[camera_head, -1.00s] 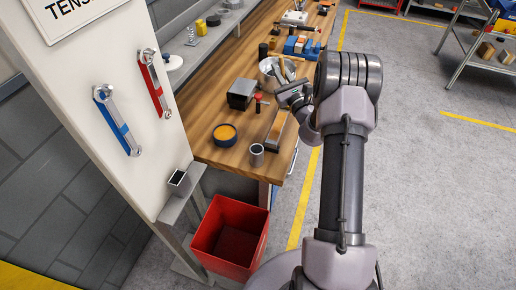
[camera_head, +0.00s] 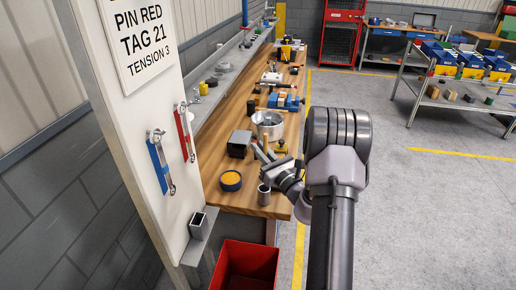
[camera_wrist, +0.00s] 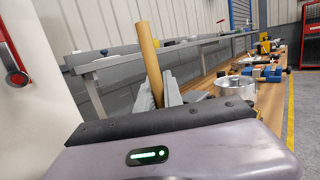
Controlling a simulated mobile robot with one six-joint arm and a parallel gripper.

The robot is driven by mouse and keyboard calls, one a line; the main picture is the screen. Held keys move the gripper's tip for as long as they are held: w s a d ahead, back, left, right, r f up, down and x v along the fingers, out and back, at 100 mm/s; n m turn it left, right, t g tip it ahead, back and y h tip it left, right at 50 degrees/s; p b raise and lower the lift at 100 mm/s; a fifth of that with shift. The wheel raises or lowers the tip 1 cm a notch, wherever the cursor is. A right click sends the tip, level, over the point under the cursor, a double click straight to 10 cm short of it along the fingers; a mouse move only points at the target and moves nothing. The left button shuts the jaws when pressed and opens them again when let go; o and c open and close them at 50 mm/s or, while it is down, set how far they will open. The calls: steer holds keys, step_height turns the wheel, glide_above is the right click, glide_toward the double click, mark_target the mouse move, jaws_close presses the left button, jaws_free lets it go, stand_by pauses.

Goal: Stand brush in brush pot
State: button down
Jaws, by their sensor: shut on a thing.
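My gripper (camera_head: 264,155) is over the near part of the wooden bench, shut on the brush. The brush's tan wooden handle (camera_wrist: 150,62) rises between the jaws in the wrist view, slightly tilted. It also shows as a short tan stick in the head view (camera_head: 265,143). The brush's lower end is hidden by the gripper. A small grey cylindrical cup (camera_head: 263,196), which looks like the brush pot, stands near the bench's front end, just below the gripper in the picture. The brush is apart from it.
A dark box (camera_head: 239,144) and a metal bowl (camera_head: 268,121) stand behind. A blue vise (camera_head: 284,101) is farther back. A white panel (camera_head: 150,120) stands left; a red bin (camera_head: 244,266) is below.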

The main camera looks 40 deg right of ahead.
step_height(320, 180, down, 10)
steer(key=b, duration=0.7)
steer(key=shift+r, duration=0.1)
steer(key=c, duration=1.4)
jaws_free()
steer(key=v, duration=1.7)
steer(key=shift+s, duration=0.2)
